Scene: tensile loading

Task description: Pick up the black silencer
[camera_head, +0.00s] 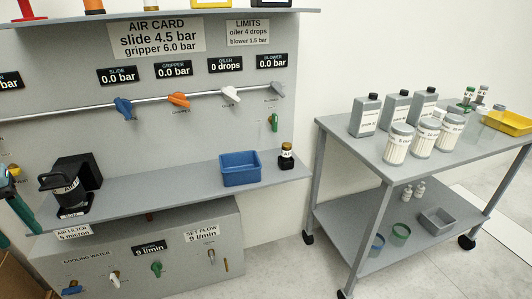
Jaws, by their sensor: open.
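A small dark cylinder with a brass-coloured band and a pale label (286,157) stands upright on the right part of the grey panel shelf (190,190), just right of a blue bin. It may be the black silencer, but its label is too small to read. A larger black unit (88,172) with a white label stands at the left of the same shelf. I cannot make out any other piece as a silencer.
The blue bin (240,169) stands beside the small cylinder. Coloured valve levers, such as an orange one (178,100), line a pipe above the shelf. A cart (390,165) with bottles, jars and a yellow tray (508,122) stands right. The shelf's middle is clear.

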